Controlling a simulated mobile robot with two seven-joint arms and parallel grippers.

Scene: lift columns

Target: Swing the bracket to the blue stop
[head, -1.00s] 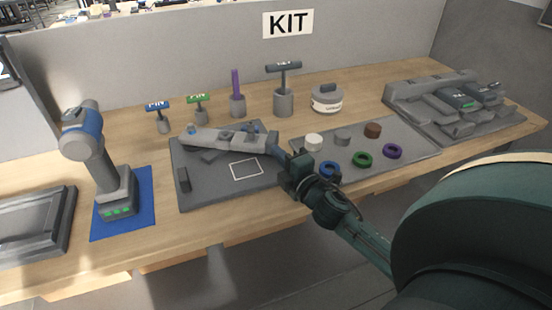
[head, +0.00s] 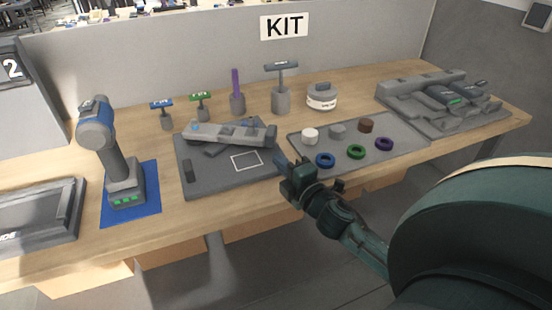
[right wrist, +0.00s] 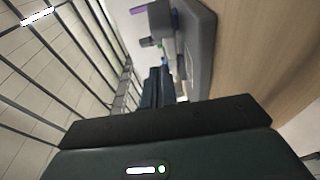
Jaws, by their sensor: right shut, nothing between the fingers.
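The bracket (head: 230,132), a light grey bar, lies across the back of a dark grey plate (head: 215,180). A small blue spot (head: 195,127) shows at its left end and a bluish part (head: 250,123) behind its right half; I cannot tell which is the blue stop or whether the bracket touches it. A dark block (head: 188,171) stands at the plate's left edge. My right gripper (head: 283,164) is shut and empty, in front of the bracket's right end and apart from it. Its fingers (right wrist: 156,88) also show in the right wrist view. My left gripper is out of view.
Right of the plate is a tray (head: 415,153) with coloured rings and round pieces. Several upright tools, including a purple one (head: 237,95), stand behind. A drill (head: 105,150) stands on a blue mat (head: 150,193) at left. A grey fixture (head: 400,90) lies far right.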

